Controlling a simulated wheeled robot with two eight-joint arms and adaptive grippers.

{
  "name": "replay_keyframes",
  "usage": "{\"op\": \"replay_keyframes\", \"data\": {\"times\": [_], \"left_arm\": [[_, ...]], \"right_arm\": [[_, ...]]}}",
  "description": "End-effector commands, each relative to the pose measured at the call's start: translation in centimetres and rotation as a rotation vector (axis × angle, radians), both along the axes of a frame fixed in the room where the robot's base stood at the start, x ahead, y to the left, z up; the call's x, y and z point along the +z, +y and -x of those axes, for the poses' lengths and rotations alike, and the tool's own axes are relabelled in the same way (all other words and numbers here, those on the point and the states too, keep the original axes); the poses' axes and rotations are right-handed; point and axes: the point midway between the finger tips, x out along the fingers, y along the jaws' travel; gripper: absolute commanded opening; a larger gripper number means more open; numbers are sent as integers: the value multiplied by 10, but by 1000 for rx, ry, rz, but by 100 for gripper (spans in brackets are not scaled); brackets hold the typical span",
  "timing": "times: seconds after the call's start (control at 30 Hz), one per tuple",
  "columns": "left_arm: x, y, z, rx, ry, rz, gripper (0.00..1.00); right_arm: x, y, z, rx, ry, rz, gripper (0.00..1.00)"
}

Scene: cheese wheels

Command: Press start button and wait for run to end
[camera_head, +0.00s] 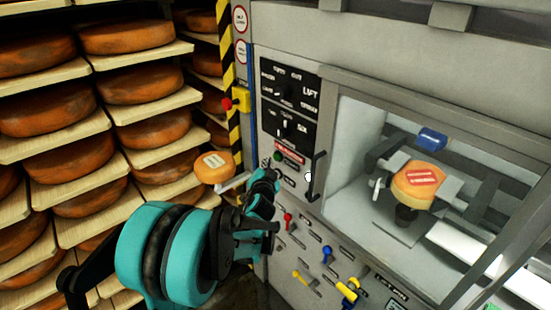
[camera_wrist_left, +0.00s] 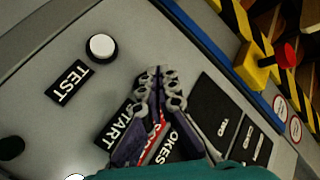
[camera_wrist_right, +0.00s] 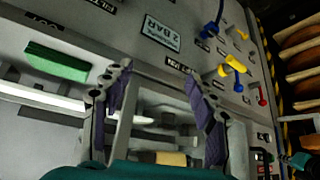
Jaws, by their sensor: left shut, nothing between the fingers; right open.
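The machine's front panel (camera_head: 276,207) stands in the middle of the head view. A START label (camera_wrist_left: 122,130) lies partly behind my left fingers in the left wrist view. A white round button (camera_wrist_left: 102,47) sits by the TEST label (camera_wrist_left: 69,82). A small green button (camera_head: 277,156) shows beside a red label in the head view; I cannot tell if it is the start button. My left gripper (camera_wrist_left: 160,82) is shut and empty in front of the panel; contact cannot be told. My right gripper (camera_wrist_right: 157,82) is open and empty, facing the machine.
A window shows a cheese wheel (camera_head: 418,182) with a red label under a blue part (camera_head: 432,139). Another cheese (camera_head: 213,167) sits left of the panel. A red stop button (camera_head: 227,104), a dark handle (camera_head: 317,177) and coloured levers (camera_head: 327,254) project. Cheese racks (camera_head: 136,86) fill the left.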

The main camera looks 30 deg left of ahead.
Motion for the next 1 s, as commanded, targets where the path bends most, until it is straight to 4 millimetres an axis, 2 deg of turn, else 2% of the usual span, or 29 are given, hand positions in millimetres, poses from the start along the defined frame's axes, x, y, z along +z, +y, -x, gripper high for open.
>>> {"op": "replay_keyframes", "data": {"times": [1.0], "left_arm": [[0,-4,-10,0,0,1,0]], "right_arm": [[-2,0,0,0,0,0,58]]}}
